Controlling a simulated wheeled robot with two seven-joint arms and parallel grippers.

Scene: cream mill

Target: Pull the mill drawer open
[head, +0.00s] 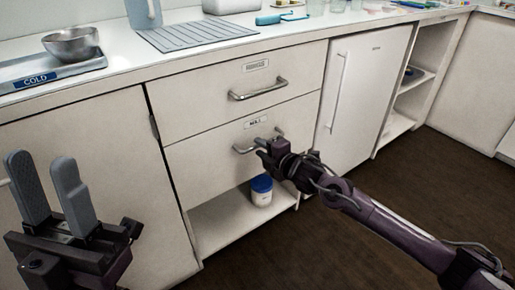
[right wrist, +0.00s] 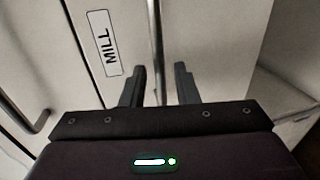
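The mill drawer (head: 215,158) is the lower of two drawers in the white cabinet, and its front looks flush with the cabinet. Its MILL label (right wrist: 107,47) shows clearly in the right wrist view. Its metal bar handle (head: 243,149) is partly hidden by my right gripper (head: 263,144). In the right wrist view, the handle bar (right wrist: 157,45) runs between the two fingers of my right gripper (right wrist: 161,70), with gaps visible on both sides. My left gripper (head: 42,157) is open and empty at the lower left, away from the drawer.
The upper drawer (head: 200,100) has its own handle (head: 258,90). Below the mill drawer, an open shelf (head: 225,215) holds a white jar with a blue lid (head: 261,190). A white fridge door (head: 360,95) stands right.

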